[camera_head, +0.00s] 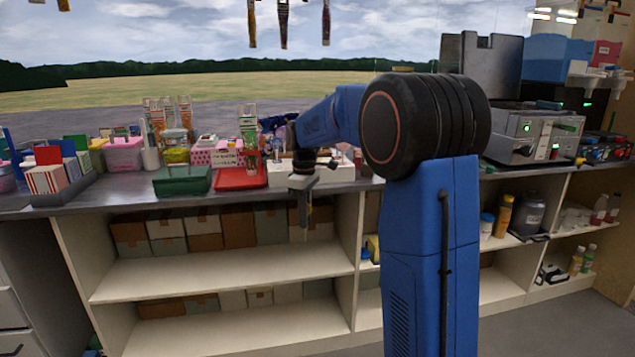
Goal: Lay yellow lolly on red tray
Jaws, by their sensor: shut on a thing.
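The red tray (240,182) lies on the counter, left of my gripper, with a tall clear holder with a patterned top standing at its back edge. My gripper (303,186) points down at the counter's front edge, right of the tray and apart from it. It is shut on a thin, stick-like thing (305,222) that hangs below the jaws in front of the shelf. This thing is small and dark here, and I cannot make out any yellow on it. No yellow lolly shows clearly elsewhere.
A green tray (182,181) lies left of the red one. Pink dotted boxes, jars and striped bags crowd the counter further left. A grey machine (535,136) stands at the right. Open shelves are below.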

